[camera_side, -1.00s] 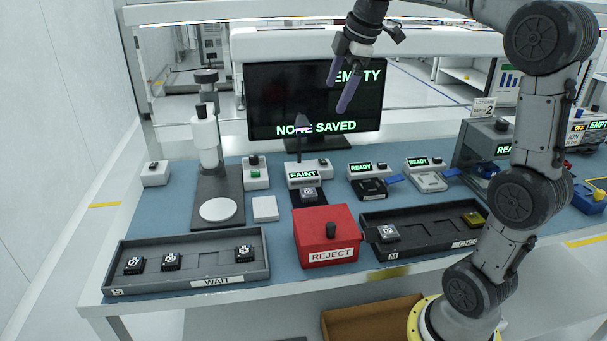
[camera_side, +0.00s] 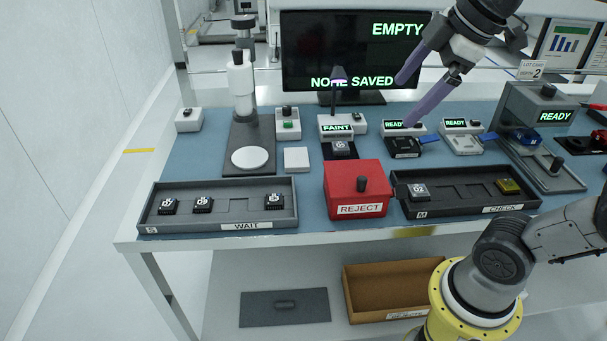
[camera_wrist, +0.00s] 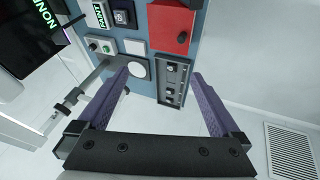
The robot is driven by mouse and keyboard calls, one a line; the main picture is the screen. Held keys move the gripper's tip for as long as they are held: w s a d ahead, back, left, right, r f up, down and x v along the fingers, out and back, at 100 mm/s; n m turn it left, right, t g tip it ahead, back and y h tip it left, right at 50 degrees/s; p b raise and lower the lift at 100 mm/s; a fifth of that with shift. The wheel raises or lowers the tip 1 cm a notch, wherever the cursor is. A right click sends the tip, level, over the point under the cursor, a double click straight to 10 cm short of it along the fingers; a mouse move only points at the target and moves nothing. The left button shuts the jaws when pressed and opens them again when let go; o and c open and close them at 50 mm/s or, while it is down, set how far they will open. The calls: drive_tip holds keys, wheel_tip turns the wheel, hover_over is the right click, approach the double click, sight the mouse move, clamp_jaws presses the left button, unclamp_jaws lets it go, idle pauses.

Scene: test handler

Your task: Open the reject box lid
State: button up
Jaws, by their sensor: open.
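The reject box (camera_side: 356,204) is red with a white REJECT label on its front, and it stands near the table's front edge between two dark trays. Its red lid (camera_side: 345,174) is closed, with a dark knob (camera_side: 361,184) on top. My gripper (camera_side: 408,102) is open and empty, in the air above and behind the box, with its purple fingers apart. In the wrist view the red box (camera_wrist: 172,30) shows at the top, beyond the fingers of my gripper (camera_wrist: 165,90), and a dark knob shows on it.
The WAIT tray (camera_side: 168,223) is left of the box, and the CHECK tray (camera_side: 455,209) is close on its right. A microscope-like stand (camera_side: 238,135), a FAINT device (camera_side: 350,122) with a lamp, and READY devices stand behind. A monitor (camera_side: 300,60) is at the back.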

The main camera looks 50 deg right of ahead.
sight(363, 178)
drive_tip(key=s+a+f+m, duration=0.1)
drive_tip(key=s+f+m, duration=0.5)
drive_tip(key=f, duration=0.6)
drive_tip(key=shift+a+m, duration=0.15)
drive_tip(key=shift+m, duration=0.55)
drive_tip(key=shift+w+r+m, duration=0.1)
drive_tip(key=shift+m, duration=0.3)
drive_tip(key=shift+c, duration=0.9)
drive_tip(key=shift+r, duration=0.3)
drive_tip(key=shift+c, duration=1.1)
drive_tip(key=shift+g, duration=0.5)
drive_tip(key=w+r, duration=0.1)
drive_tip(key=r, duration=0.1)
drive_tip(key=w+r, duration=0.3)
drive_tip(key=r, duration=0.1)
drive_tip(key=shift+w+a+r, duration=0.4)
drive_tip(key=c, duration=0.3)
drive_tip(key=x, duration=1.4)
drive_tip(key=shift+a, duration=0.1)
drive_tip(key=shift+c, duration=0.2)
